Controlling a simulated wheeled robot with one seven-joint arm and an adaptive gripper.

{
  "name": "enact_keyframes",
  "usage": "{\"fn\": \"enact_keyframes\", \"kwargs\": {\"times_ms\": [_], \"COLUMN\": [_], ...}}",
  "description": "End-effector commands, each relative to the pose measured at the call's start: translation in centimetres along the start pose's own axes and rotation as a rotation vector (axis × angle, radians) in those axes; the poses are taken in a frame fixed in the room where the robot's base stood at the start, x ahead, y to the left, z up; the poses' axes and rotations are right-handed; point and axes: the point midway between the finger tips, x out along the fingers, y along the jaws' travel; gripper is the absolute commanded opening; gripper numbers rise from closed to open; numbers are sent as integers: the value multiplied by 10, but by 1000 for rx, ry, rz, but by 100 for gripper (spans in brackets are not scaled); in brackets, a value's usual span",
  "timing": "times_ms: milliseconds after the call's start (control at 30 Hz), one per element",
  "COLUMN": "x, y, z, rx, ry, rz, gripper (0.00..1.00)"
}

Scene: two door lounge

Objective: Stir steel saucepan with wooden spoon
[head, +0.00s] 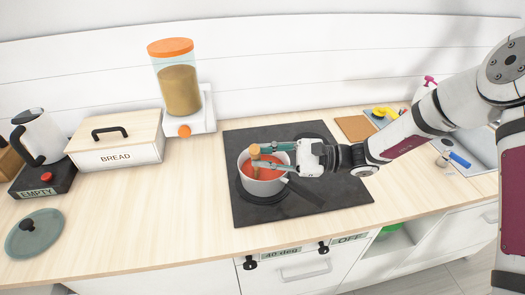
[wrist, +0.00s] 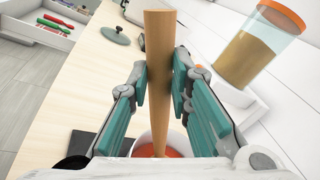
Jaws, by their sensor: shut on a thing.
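The steel saucepan (head: 261,187) stands on the black cooktop and holds a red-orange liquid. My gripper (head: 257,157) reaches in from the right over the pan and is shut on the wooden spoon (head: 255,152). In the wrist view the spoon (wrist: 158,80) stands between the two teal fingers of my gripper (wrist: 160,88), its lower end reaching down to the red liquid. The spoon's bowl end is hidden. Part of the saucepan's rim (wrist: 139,146) shows below the fingers.
The black cooktop (head: 345,192) lies in the wooden counter (head: 150,215). A dispenser (head: 180,90) with an orange lid stands behind left. A bread box (head: 118,140), a kettle (head: 42,135) and a grey lid (head: 34,233) are at left. A sink (head: 470,145) is at right.

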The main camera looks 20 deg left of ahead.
Motion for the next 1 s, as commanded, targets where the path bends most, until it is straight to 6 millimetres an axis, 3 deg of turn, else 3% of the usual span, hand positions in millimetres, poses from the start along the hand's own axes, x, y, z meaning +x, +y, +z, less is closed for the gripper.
{"fn": "enact_keyframes", "kwargs": {"times_ms": [667, 1000], "x": [-26, -22], "y": [13, -4], "z": [7, -3], "rx": [2, -1], "ry": [0, 0], "rz": [-1, -1], "gripper": [0, 0]}}
